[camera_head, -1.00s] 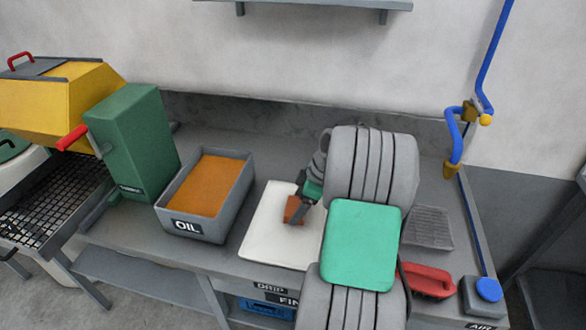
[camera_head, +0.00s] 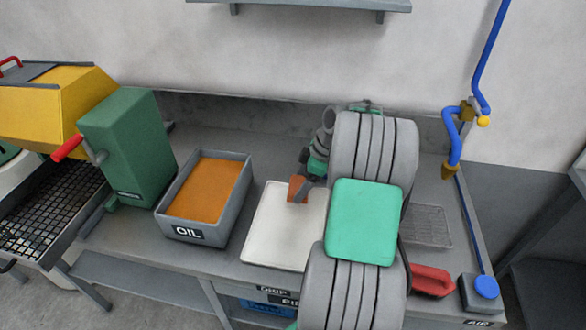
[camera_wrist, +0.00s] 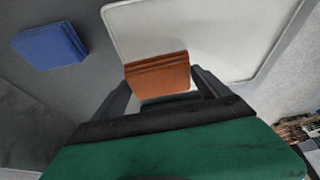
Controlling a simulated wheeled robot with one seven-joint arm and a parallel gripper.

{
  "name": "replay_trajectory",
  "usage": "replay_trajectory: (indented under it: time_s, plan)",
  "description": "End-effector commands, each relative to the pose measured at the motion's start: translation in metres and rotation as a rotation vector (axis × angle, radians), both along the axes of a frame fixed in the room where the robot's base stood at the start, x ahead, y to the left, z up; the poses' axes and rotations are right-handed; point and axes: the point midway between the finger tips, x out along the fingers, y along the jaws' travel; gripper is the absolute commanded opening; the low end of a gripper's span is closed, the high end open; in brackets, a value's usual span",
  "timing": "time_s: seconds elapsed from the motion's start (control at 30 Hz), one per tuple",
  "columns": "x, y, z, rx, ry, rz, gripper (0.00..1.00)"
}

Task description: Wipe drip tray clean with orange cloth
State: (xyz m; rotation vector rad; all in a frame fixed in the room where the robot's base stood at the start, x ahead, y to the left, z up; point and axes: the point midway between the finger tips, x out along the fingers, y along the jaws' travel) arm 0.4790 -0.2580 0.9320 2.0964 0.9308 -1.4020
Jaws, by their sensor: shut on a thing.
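The white drip tray (camera_head: 275,235) lies on the bench between the oil bin and my arm. My arm covers its right side in the head view. My gripper (camera_wrist: 162,84) is shut on the folded orange cloth (camera_wrist: 157,74). In the head view the cloth (camera_head: 297,189) is at the back part of the tray. In the wrist view the tray (camera_wrist: 225,35) spreads beyond the cloth, and its visible surface looks pale and plain. I cannot tell whether the cloth touches the tray.
The grey OIL bin (camera_head: 222,222) with orange contents stands left of the tray. A green machine (camera_head: 130,145) is further left. A red-handled tool (camera_head: 432,281) and a grey grate (camera_head: 428,226) lie at right. A blue block (camera_wrist: 50,46) shows in the wrist view.

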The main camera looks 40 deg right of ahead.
Motion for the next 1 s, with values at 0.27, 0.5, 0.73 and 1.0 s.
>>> replay_trajectory:
  time_s: [0.27,0.5,0.73,1.0]
  plan:
    - [0.003,0.004,0.028,-0.001,-0.001,0.009,0.48]
    - [0.004,0.006,0.035,-0.001,-0.001,0.013,0.48]
    - [0.004,0.006,0.034,-0.001,-0.001,0.013,0.48]
    - [0.005,0.009,0.036,-0.001,-0.001,0.007,0.48]
